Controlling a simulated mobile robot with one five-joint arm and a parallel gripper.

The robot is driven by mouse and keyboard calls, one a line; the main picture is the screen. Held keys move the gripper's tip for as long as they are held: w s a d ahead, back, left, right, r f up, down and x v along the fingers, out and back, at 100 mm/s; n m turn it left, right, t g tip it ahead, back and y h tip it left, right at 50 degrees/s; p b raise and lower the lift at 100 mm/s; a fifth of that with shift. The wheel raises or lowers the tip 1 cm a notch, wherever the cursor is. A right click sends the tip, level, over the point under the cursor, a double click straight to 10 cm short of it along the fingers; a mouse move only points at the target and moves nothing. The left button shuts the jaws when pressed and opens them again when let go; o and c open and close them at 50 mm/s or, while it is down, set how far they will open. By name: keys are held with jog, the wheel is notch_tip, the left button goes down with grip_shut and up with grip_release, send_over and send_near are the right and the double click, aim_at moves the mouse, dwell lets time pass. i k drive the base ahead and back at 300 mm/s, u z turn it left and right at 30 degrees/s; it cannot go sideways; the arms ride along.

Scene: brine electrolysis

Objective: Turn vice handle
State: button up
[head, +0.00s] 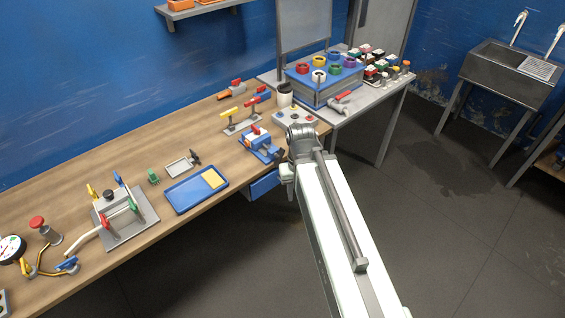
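A small blue vice (257,144) with a light block and a red part on top stands at the front edge of the wooden bench, right of the picture's middle-left. My arm reaches in from the lower right, and my gripper (279,156) is close against the vice's right side. The vice handle cannot be made out; it may be hidden at the gripper. The fingers are too small and dark to tell whether they are open, shut or touching the vice.
A blue tray with a yellow pad (183,197) lies left of the vice. A grey plate with coloured clips (128,232) is further left. Two stands with yellow and red handles (242,128) are behind the vice. A blue box with coloured rings (328,90) stands at the back right.

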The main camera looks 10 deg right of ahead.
aim_at(278, 157)
jog(key=k, duration=0.45)
jog(key=u, duration=1.4)
jog(key=i, duration=0.5)
jog(key=z, duration=0.25)
